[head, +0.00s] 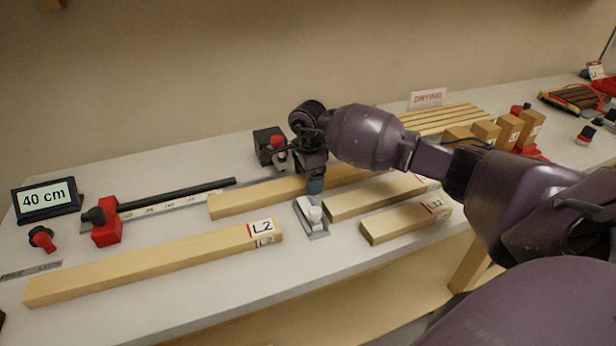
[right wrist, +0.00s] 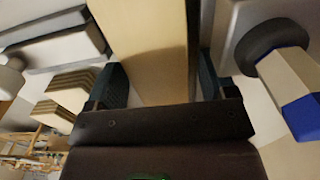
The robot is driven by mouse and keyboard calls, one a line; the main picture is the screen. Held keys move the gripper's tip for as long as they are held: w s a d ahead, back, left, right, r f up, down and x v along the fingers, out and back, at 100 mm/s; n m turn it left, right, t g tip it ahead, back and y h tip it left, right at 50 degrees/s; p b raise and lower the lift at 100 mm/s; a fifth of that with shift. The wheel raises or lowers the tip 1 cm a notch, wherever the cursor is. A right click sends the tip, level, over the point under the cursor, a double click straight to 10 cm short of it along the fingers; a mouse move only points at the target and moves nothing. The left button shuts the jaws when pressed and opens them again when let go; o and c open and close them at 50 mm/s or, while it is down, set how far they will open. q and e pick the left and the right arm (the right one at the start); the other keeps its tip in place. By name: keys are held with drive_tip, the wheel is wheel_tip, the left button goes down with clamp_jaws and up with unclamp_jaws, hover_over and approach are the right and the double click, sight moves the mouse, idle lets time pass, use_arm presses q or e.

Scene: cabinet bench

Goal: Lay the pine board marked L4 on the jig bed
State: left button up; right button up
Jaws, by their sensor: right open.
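My right gripper (head: 314,186) points down over a long pine board (head: 243,199) in the back row. In the right wrist view, a board (right wrist: 152,45) lies between the two open fingers (right wrist: 158,88). No mark shows on it, so I cannot tell if it is L4. A long board marked L2 (head: 150,265) lies front left. A ruled strip with a black rod (head: 170,198) and red block (head: 105,222) looks like the jig. My left gripper is out of view.
A grey-white block tool (head: 312,216) stands between the boards. A black and red device (head: 270,146) is behind the gripper. A display reading 40 cm (head: 46,198) stands at left. Upright wood blocks (head: 508,131) and slats by a DRYING sign (head: 428,98) are at right.

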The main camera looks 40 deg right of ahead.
drive_tip(key=shift+s, duration=0.1)
drive_tip(key=shift+r, duration=0.25)
wheel_tip(320, 180, up, 12)
drive_tip(key=shift+f+p, duration=0.15)
drive_tip(key=shift+p, duration=0.15)
idle(0.5)
